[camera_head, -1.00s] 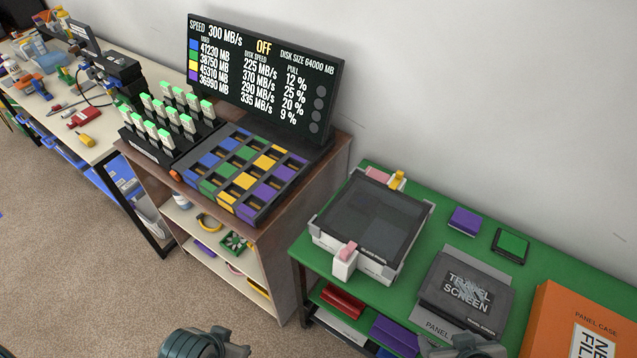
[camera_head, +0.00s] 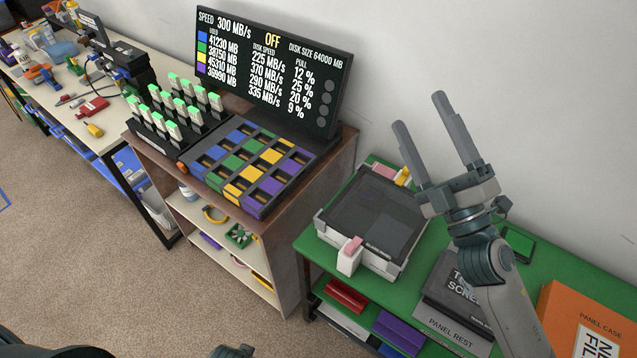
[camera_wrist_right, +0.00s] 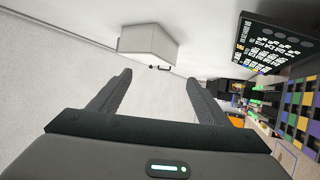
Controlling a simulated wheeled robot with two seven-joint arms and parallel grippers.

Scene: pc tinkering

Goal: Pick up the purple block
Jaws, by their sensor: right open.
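My right gripper (camera_head: 419,110) is raised over the green table, open and empty, with its fingers pointing up in front of the wall. In the right wrist view its two fingers (camera_wrist_right: 158,88) are spread with nothing between them. The purple block that showed on the green table top is now hidden behind my right gripper and wrist. Another purple item (camera_head: 398,333) lies on the shelf under the green table.
The green table (camera_head: 310,247) holds a grey-lidded box (camera_head: 372,215), a travel screen box (camera_head: 455,300) and an orange panel case (camera_head: 590,320). To the left stand a coloured slot panel (camera_head: 247,166) and a display (camera_head: 273,70). Space above the table is open.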

